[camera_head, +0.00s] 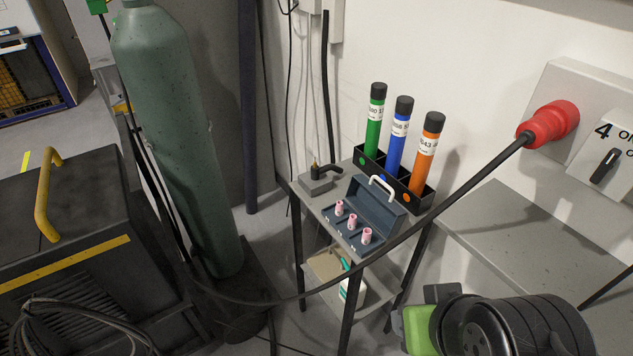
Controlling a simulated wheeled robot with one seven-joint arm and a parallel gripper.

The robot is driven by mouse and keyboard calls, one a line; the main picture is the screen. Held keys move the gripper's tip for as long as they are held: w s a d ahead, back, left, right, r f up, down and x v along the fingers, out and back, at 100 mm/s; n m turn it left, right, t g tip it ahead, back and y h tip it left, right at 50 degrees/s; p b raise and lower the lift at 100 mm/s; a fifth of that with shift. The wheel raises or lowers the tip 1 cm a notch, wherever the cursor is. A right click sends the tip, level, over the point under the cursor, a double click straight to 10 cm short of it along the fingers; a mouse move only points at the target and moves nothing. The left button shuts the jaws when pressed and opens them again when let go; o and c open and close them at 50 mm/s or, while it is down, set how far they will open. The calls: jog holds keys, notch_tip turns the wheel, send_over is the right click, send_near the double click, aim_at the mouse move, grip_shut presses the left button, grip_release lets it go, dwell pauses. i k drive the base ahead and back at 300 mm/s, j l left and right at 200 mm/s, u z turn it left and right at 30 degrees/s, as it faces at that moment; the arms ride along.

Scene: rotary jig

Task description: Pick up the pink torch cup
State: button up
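Three small pink torch cups stand in a row in an open blue-grey case: one at the left (339,208), one in the middle (352,221) and one at the right (367,235). They look alike and upright. The case (376,207) has its lid raised, with a white handle (383,188) on top, and sits on a small grey table (318,200). My gripper's fingers are not in view. A black and green part of my arm shows at the bottom right, apart from the case.
A black rack (421,202) with green, blue and orange tubes stands behind the case. A torch on a grey block (316,183) is at its left. A black cable (432,213) from a red plug (548,124) crosses in front. A green gas cylinder (172,130) stands left.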

aim_at(367, 235)
jog(key=i+j, duration=0.15)
jog(key=j, duration=0.2)
jog(key=i+j+z, duration=0.15)
jog(key=j, duration=0.2)
jog(key=i+j, duration=0.15)
jog(key=j, duration=0.2)
jog(key=i+j+z, duration=0.1)
jog(key=j, duration=0.25)
